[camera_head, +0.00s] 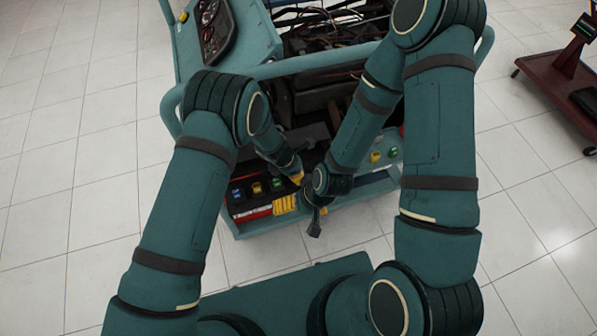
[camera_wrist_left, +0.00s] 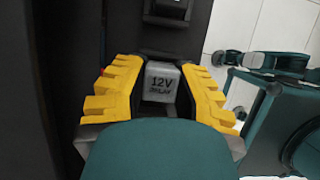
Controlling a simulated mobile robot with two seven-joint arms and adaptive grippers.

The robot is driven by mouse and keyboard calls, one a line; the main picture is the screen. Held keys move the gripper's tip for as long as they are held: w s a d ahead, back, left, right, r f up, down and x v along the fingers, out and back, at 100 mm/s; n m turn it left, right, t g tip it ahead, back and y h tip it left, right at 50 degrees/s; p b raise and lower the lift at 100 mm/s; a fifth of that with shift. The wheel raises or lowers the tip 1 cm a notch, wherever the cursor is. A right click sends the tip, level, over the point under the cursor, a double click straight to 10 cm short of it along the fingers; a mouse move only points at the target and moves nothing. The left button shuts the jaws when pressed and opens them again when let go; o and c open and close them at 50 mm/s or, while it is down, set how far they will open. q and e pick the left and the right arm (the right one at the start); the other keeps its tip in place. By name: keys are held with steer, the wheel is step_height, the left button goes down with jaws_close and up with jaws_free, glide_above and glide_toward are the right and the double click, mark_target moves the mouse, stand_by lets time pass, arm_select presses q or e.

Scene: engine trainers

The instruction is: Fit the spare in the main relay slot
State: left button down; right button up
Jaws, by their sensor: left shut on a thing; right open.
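The grey-white relay marked "12V RELAY" (camera_wrist_left: 162,83) sits between the yellow fingers of my left gripper (camera_wrist_left: 160,88) in the left wrist view. The gripper is shut on it. In the head view my left gripper (camera_head: 298,178) is over the front shelf of the engine trainer, and the relay cannot be made out there. A dark block with a recess (camera_wrist_left: 168,10) lies just beyond the relay in the wrist view; I cannot tell whether it is the main relay slot. My right gripper (camera_head: 315,222) is open, dark and small, in front of the shelf edge.
The engine trainer (camera_head: 222,62) has a teal frame and a gauge panel (camera_head: 214,30). Blue (camera_head: 236,193), green (camera_head: 276,184) and yellow (camera_head: 376,157) parts sit along its front. A dark red cart (camera_head: 558,75) stands right; tiled floor lies between.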

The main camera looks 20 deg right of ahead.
arm_select(q)
steer(key=shift+f, duration=0.7)
stand_by(1.0)
steer(key=c, duration=0.8)
jaws_free()
steer(key=shift+o, duration=0.2)
steer(key=shift+r+p, duration=2.15)
steer(key=shift+r, duration=1.4)
